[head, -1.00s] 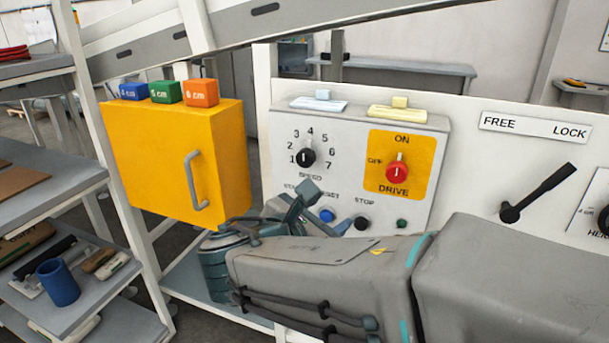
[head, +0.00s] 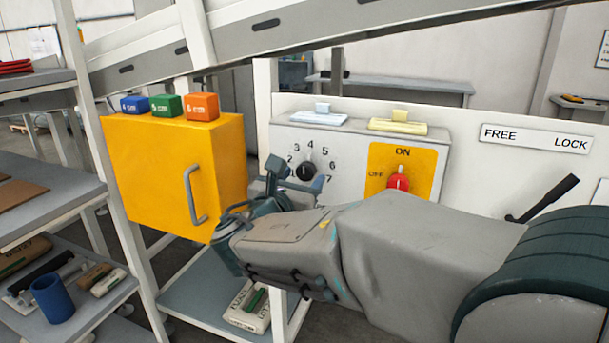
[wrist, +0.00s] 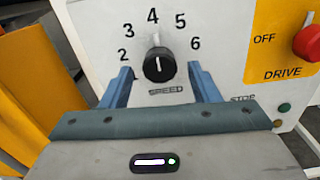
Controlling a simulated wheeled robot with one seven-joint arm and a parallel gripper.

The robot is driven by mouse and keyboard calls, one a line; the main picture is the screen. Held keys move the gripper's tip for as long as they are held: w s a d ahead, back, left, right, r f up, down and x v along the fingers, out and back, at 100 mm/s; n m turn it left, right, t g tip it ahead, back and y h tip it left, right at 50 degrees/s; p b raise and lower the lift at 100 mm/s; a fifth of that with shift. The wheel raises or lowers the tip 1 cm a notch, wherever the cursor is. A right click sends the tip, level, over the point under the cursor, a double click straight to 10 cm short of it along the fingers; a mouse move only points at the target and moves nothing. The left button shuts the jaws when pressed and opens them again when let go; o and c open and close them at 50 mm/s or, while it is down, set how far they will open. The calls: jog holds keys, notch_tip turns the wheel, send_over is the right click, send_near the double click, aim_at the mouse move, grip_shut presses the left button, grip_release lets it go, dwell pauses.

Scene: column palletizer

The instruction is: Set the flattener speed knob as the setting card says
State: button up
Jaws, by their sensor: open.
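The flattener speed knob (head: 306,170) is a black dial with a white line on the grey control panel. In the wrist view the knob (wrist: 158,66) has its white line pointing up, about at 4; the numbers 2 to 6 show clearly around it. My gripper (head: 297,176) is open and empty in front of the dial. In the wrist view its two blue fingers (wrist: 159,72) stand left and right of the knob, apart from it on both sides. I cannot tell whether the fingertips reach the knob's depth. I cannot make out a setting card.
A red drive knob (head: 398,182) sits on a yellow plate right of the dial. A yellow cabinet (head: 150,165) stands to the left, with small blue, green and orange blocks on top.

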jog(key=shift+x, duration=1.1)
jog(key=c, duration=1)
jog(key=shift+o, duration=0.2)
jog(key=shift+b, duration=0.35)
